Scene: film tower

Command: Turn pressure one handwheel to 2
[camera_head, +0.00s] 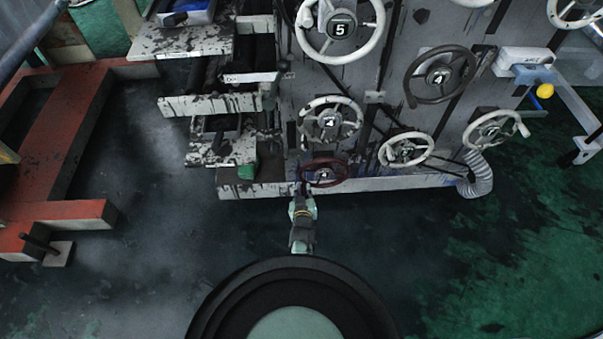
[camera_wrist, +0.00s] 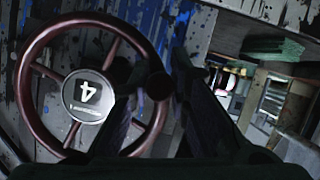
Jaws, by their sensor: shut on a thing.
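A dark red handwheel (camera_head: 324,174) sits low on the front of the grey machine in the head view. In the wrist view the same red wheel (camera_wrist: 88,96) fills the left side. Its round hub label shows a 4, turned in the picture, with small print I cannot read. A dark knob (camera_wrist: 159,86) stands on the right part of its rim. My gripper (camera_wrist: 157,80) has one dark finger on each side of the knob and is shut on it there; the exact contact is dark. In the head view my gripper (camera_head: 304,188) is at the wheel's left edge.
White handwheels (camera_head: 331,122) and (camera_head: 406,149) are close above and right of the red one. A larger white wheel (camera_head: 341,28) and a dark wheel (camera_head: 440,75) are higher up. White ledges (camera_head: 210,104) jut out at left. The dark floor in front is clear.

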